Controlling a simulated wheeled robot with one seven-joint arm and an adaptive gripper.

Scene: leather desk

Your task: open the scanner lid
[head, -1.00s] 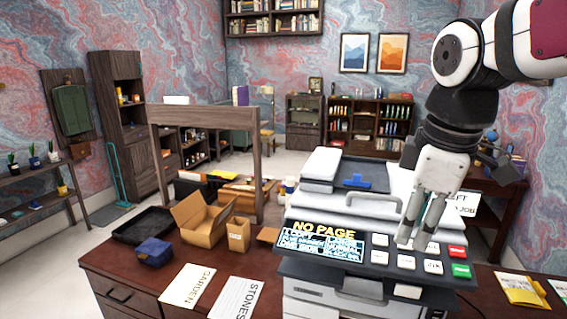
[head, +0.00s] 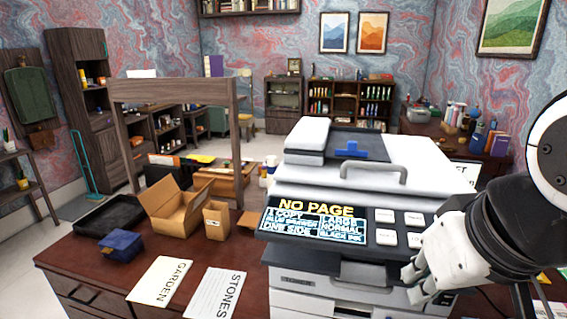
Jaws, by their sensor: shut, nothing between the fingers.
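The scanner is a white and grey copier with a dark front panel on the desk, right of centre in the head view. Its white lid (head: 425,165) lies down, with a grey loop handle (head: 373,172) at the front and a dark feeder tray with a blue piece on top. The lit screen (head: 315,219) reads "NO PAGE". My gripper (head: 412,290) is shut and empty, low at the scanner's front right, below the button panel and well below and in front of the handle. It covers the right end of the buttons. I cannot tell whether it touches the scanner.
Two labelled sheets, "GARDEN" (head: 161,281) and "STONES" (head: 216,294), lie on the desk (head: 95,262) left of the scanner. Behind them are an open cardboard box (head: 183,215), a blue box (head: 121,245) and a black tray (head: 108,216). A wooden frame (head: 173,92) stands behind.

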